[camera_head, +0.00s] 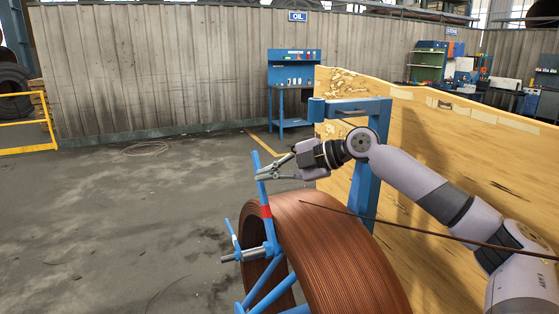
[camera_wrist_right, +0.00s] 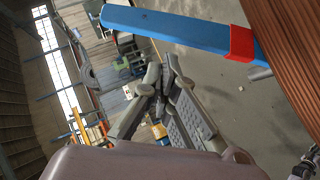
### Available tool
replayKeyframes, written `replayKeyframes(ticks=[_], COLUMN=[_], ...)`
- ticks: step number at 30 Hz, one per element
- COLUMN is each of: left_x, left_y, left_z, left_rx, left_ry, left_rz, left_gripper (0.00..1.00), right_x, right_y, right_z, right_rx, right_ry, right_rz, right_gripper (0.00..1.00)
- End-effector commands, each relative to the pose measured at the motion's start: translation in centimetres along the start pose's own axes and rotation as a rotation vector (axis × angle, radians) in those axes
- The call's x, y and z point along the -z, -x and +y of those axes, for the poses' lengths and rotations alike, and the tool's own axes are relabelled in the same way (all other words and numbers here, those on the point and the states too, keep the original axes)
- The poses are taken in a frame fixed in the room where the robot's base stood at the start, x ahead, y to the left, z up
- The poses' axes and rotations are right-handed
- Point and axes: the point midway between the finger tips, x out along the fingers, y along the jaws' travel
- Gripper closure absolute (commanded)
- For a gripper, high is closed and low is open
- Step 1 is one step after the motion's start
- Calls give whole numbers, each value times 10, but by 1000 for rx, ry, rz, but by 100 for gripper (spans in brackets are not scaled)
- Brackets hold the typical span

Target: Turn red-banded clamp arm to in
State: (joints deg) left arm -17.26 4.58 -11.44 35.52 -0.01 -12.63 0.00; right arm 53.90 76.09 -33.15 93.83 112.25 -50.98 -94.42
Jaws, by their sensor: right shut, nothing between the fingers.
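The red-banded clamp arm (camera_head: 262,190) is a blue bar standing nearly upright, leaning slightly left, at the left face of the copper coil (camera_head: 335,245). Its red band (camera_head: 267,211) sits below mid-length. In the right wrist view the blue bar (camera_wrist_right: 180,29) crosses the top, with the red band (camera_wrist_right: 240,44) near the coil. My right gripper (camera_head: 260,176) is shut and empty, its fingertips at the bar's upper part in the head view. In the wrist view the fingertips (camera_wrist_right: 170,64) lie just beside the bar; contact cannot be told. My left gripper is out of view.
A shorter blue arm (camera_head: 232,236) and a grey spindle (camera_head: 240,255) are left of the coil. A blue post (camera_head: 366,175) and wooden panel (camera_head: 450,150) stand behind my right arm. A thin rod (camera_head: 400,225) crosses above the coil. Floor at left is clear.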

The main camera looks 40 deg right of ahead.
Motion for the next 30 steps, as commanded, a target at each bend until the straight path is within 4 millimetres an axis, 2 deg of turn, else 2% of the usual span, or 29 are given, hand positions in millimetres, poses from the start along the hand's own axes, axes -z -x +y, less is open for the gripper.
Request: replayKeyframes(ticks=[6,17,23,30], left_x=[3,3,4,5], left_y=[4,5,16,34], left_z=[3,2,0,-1], left_rx=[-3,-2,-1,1], left_ry=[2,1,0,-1], left_rz=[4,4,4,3], left_gripper=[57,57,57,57], right_x=[-7,-8,-12,-27], right_y=[-7,-7,-13,-28], right_z=[0,0,6,9], right_rx=[-1,3,34,97], right_ry=[1,-3,-38,-102], right_rz=[0,0,2,2], right_gripper=[100,100,100,100])
